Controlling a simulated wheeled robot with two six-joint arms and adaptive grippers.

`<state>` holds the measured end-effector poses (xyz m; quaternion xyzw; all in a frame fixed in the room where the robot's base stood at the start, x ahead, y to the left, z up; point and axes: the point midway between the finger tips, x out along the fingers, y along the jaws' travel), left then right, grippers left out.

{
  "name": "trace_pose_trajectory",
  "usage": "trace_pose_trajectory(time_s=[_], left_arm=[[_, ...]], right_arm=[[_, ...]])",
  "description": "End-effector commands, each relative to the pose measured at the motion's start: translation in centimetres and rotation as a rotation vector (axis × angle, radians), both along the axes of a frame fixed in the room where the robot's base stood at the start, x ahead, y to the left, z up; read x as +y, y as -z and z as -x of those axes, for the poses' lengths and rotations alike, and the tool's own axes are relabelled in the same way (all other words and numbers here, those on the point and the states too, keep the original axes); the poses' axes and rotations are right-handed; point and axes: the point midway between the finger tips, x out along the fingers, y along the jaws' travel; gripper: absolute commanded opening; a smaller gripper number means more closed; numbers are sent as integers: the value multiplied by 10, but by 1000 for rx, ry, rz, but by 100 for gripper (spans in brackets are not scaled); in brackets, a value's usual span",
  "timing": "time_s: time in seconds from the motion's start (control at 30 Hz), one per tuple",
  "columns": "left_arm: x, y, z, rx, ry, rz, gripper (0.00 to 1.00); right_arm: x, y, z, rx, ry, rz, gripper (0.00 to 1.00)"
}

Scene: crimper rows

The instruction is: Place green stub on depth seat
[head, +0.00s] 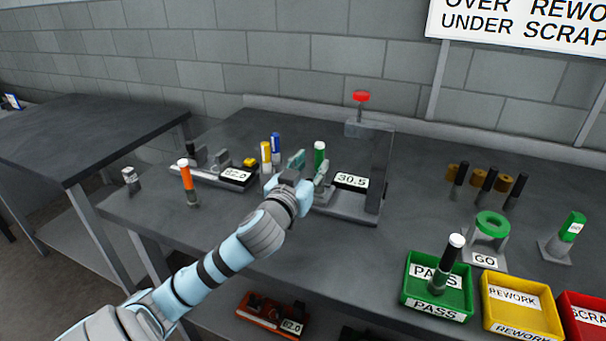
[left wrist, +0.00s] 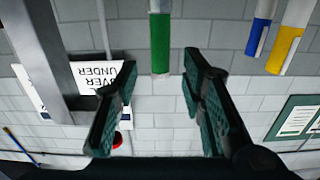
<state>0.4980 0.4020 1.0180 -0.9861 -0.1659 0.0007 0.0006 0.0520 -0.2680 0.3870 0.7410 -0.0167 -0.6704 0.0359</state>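The green stub (head: 319,152), with a white top, stands upright just beyond my left gripper (head: 310,168), beside the gauge stand with the red knob (head: 361,96) and the 30.5 display (head: 351,181). My left gripper is open. In the left wrist view, which is upside down, the green stub (left wrist: 160,42) hangs in line with the gap between the open fingers (left wrist: 160,85), apart from both pads. The stub's lower part is hidden by the gripper in the head view. I cannot make out the depth seat for certain. My right gripper is not in view.
Blue (head: 276,146) and yellow (head: 266,154) stubs stand left of the green one. An orange stub (head: 187,180) stands farther left. A green PASS tray (head: 437,311), a yellow REWORK tray (head: 520,331) and a GO ring gauge (head: 491,225) are at right.

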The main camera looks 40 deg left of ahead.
Motion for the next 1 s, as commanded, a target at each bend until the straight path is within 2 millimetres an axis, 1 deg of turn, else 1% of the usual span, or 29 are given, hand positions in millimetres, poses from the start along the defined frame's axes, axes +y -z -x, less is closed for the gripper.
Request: trace_pose_trajectory(time_s=[0.03, 0.1, 0.2, 0.3, 1.0], left_arm=[[-5, 0, 14, 4, 2, -6, 37], [-11, 0, 31, 4, 4, -4, 37], [-17, -1, 48, 2, 2, -3, 37], [-20, -1, 56, 0, 1, 0, 37], [-20, 0, 57, -1, 1, 1, 37]], right_arm=[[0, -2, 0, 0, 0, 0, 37], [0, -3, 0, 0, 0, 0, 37], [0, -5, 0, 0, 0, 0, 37], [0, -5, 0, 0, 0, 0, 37], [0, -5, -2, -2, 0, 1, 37]])
